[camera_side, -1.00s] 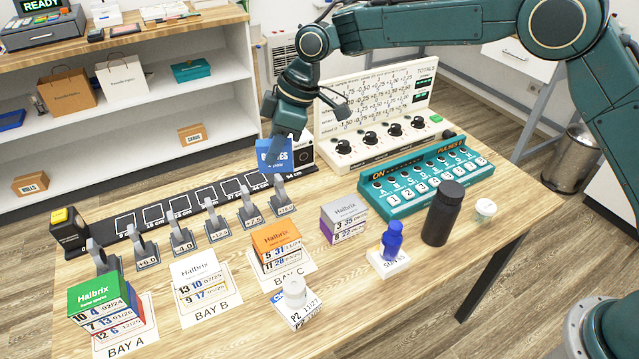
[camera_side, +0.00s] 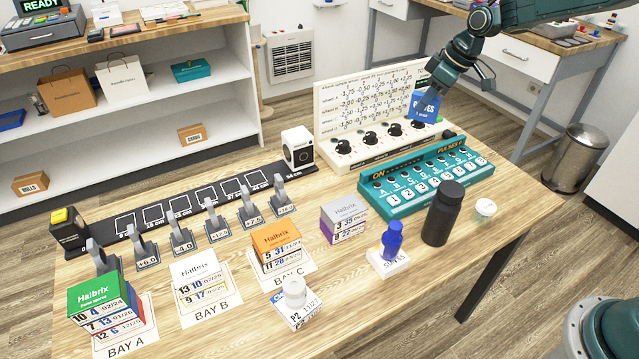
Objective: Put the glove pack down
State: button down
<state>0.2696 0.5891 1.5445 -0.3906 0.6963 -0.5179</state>
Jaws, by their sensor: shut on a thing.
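The glove pack (camera_side: 424,108) is a small blue box with white lettering, partly reading "1 pair". My gripper (camera_side: 436,92) is shut on its upper part and holds it upright in the air. In the picture the pack overlaps the right end of the white dial panel (camera_side: 330,110), above the back of the teal button box (camera_side: 405,191). I cannot tell its exact height or depth. The wooden table (camera_side: 200,325) lies below.
A dark bottle (camera_side: 442,214), a white-lidded jar (camera_side: 486,208) and a blue bottle (camera_side: 392,240) stand at the right. Box stacks (camera_side: 98,300) stand on the bay cards at the front. A white sensor block (camera_side: 298,147) ends the black track. Bare wood shows at the front right.

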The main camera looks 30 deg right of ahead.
jog(key=s+d+m+h, duration=0.1)
jog(key=s+d+m, duration=0.2)
jog(key=s+d, duration=0.75)
jog(key=s+d+m+h, duration=0.25)
jog(key=s+d, duration=0.45)
jog(key=d, duration=0.6)
jog(key=shift+m+t+y, duration=0.3)
jog(key=shift+m+y, duration=0.05)
jog(key=shift+y, duration=0.1)
notch_tip(320, 180, down, 17)
jog(key=shift+s+r, duration=0.15)
jog(key=shift+f, duration=1.9)
jog(key=shift+f, duration=0.1)
jog(key=c, duration=1.3)
grip_release()
jog(key=shift+o, duration=0.2)
